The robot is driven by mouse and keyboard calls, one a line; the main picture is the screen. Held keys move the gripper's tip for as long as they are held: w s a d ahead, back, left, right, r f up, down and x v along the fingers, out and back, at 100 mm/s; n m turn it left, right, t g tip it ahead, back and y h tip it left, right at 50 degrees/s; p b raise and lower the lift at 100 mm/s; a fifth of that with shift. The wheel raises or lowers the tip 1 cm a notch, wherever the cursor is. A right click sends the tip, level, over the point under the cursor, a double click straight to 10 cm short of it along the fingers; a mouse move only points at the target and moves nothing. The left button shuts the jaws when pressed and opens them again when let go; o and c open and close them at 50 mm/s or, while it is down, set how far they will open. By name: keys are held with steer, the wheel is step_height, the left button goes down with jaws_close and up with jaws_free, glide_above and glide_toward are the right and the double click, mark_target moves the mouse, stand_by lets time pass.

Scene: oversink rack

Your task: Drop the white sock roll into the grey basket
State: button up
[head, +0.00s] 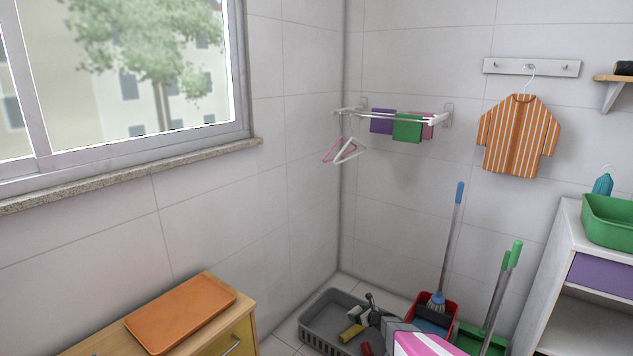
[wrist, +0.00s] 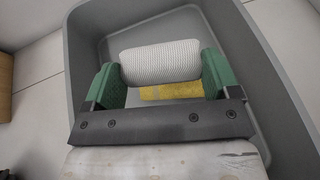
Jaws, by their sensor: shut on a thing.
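The white sock roll (wrist: 160,59) is ribbed and lies crosswise between the two green finger pads of my gripper (wrist: 160,75) in the wrist view. My gripper is shut on it, with a pad against each end. The grey basket (wrist: 240,40) is below and around the roll in that view. In the head view the grey basket (head: 316,325) stands on the floor in the corner, and my gripper (head: 362,309) is over it. The roll cannot be made out clearly there, as my arm covers part of the basket.
A yellow roll (head: 351,333) lies in the basket; it also shows in the wrist view (wrist: 172,91). A red thing (head: 367,349) is beside it. A red bucket (head: 447,306) and a green dustpan (head: 484,335) stand right of the basket. A wooden cabinet (head: 243,324) stands left.

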steer(key=shift+f, duration=1)
steer(key=o, duration=0.8)
steer(key=shift+c, duration=0.2)
steer(key=v, duration=1.1)
